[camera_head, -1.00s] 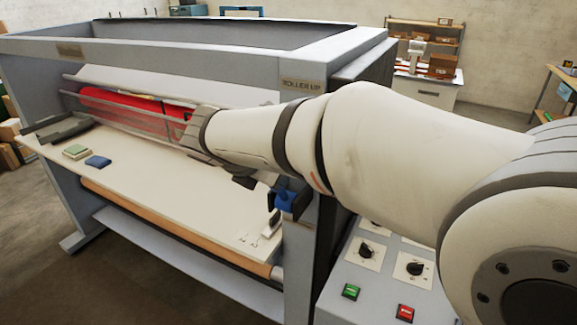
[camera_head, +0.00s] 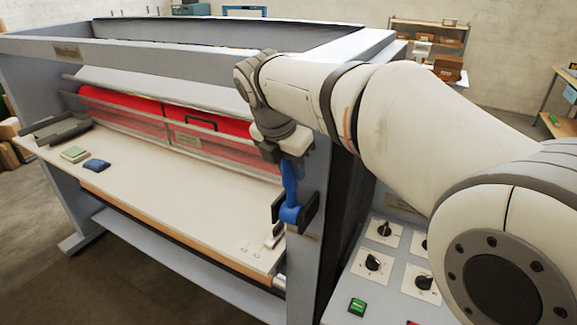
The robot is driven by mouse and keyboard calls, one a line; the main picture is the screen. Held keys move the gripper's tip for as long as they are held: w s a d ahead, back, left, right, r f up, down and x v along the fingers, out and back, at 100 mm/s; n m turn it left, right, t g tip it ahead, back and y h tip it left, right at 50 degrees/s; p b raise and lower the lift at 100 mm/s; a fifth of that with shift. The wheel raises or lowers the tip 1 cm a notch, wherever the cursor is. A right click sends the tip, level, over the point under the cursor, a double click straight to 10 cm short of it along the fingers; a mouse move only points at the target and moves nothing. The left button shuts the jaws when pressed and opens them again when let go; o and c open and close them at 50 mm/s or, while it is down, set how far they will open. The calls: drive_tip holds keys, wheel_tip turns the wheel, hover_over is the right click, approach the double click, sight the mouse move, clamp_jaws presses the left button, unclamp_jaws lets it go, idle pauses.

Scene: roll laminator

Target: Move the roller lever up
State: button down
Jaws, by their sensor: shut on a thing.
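The blue roller lever (camera_head: 289,186) is on the front right post of the laminator (camera_head: 310,225). It stands upright from its blue hub (camera_head: 292,213), which sits between dark bracket plates. My gripper (camera_head: 286,158) points down and is shut on the lever's upper end. The fingers and the top of the lever are partly hidden by the wrist. The red roller (camera_head: 120,101) lies behind a clear guard at the back of the feed table (camera_head: 170,195).
My arm crosses above the control panel (camera_head: 395,275), which has black knobs (camera_head: 372,263) and a green button (camera_head: 357,306).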

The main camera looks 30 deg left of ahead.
drive_tip(key=c, duration=1.2)
unclamp_jaws()
drive_tip(key=shift+o, duration=0.6)
drive_tip(key=shift+s, duration=0.1)
drive_tip(key=b+v, duration=0.1)
drive_tip(key=v, duration=0.6)
drive_tip(key=shift+r, duration=0.35)
drive_tip(key=shift+s, duration=0.15)
